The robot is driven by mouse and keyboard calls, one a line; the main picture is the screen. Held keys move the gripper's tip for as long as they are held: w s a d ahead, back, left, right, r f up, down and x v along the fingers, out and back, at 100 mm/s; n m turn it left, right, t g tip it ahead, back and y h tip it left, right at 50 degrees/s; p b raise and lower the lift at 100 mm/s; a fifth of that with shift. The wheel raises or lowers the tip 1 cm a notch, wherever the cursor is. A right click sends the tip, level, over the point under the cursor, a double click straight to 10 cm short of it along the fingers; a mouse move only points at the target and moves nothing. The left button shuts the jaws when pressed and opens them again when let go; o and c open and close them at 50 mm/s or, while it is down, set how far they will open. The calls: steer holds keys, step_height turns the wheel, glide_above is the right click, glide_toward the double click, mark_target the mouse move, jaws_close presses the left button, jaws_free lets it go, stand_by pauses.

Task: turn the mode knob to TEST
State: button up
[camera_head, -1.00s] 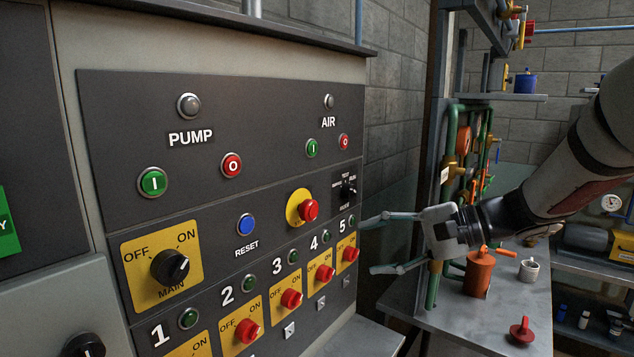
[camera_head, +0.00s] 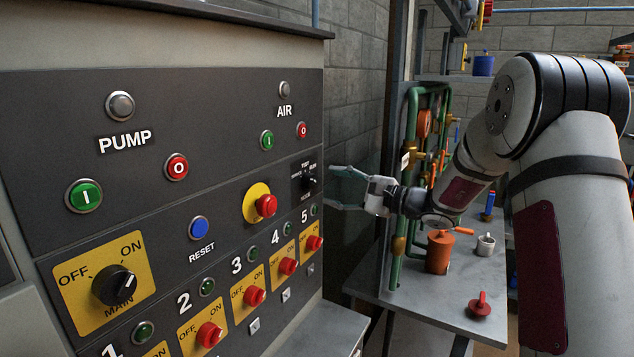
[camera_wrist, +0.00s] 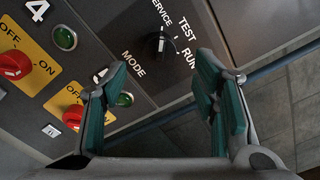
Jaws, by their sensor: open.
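The mode knob (camera_head: 309,182) is a small black knob on a dark plate at the right end of the grey panel. In the wrist view the knob (camera_wrist: 159,43) sits just beyond the fingertips, with SERVICE, TEST and RUN printed around it and MODE beside it. Which label it points to is too small to tell. My gripper (camera_head: 335,187) is open and empty, to the right of the knob and apart from it. In the wrist view its teal-padded fingers (camera_wrist: 162,82) are spread, with the knob between and ahead of them.
A yellow-backed red button (camera_head: 266,205) is left of the knob. Red switches (camera_head: 289,266) and green lamps line the row below. A workbench (camera_head: 450,300) with an orange container (camera_head: 440,252) stands to the right.

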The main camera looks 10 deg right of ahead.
mark_target(317, 183)
steer(key=shift+x, duration=2.95)
steer(key=shift+f, duration=0.1)
steer(key=shift+s, duration=0.1)
steer(key=c, duration=1.2)
